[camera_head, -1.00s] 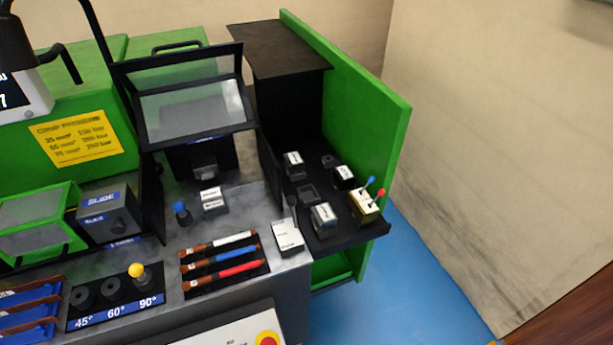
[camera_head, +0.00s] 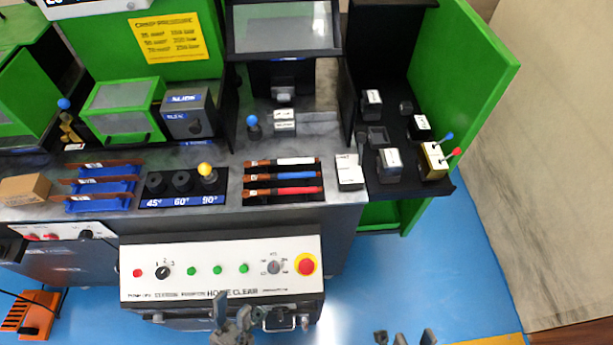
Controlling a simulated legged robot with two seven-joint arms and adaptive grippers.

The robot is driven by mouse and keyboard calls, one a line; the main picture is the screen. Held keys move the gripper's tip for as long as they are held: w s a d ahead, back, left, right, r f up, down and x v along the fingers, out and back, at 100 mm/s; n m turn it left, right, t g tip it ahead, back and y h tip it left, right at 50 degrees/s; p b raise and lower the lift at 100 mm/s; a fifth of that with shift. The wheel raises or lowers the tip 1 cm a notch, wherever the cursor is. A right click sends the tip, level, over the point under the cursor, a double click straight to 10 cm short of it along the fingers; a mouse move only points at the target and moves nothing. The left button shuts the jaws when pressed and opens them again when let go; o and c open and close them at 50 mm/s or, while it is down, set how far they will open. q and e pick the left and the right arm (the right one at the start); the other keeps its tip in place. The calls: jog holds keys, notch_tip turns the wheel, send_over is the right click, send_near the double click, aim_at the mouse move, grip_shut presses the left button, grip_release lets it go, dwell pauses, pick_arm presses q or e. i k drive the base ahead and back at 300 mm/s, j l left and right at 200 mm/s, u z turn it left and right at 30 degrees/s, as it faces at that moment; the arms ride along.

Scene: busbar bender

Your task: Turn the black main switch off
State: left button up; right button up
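The white control panel (camera_head: 222,256) stands low at the front of the bench. It carries a black rotary knob (camera_head: 162,272) at its left and a dark selector (camera_head: 274,267) near its right end. Another black knob (camera_head: 85,235) sits on a smaller white panel at the far left. I cannot read which one is the main switch. My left gripper (camera_head: 232,311) is just below the panel's lower edge, empty, with its fingertips apart. My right gripper (camera_head: 404,338) shows only fingertips at the bottom edge, spread apart and away from the panel.
A red emergency button on a yellow ring (camera_head: 306,264) is at the panel's right end. An orange pedal (camera_head: 30,315) lies at lower left. Blue floor is open at right.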

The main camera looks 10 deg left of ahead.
aim_at(278, 310)
jog(key=k+j+u, duration=0.5)
jog(key=k+j, duration=0.2)
jog(key=k, duration=0.1)
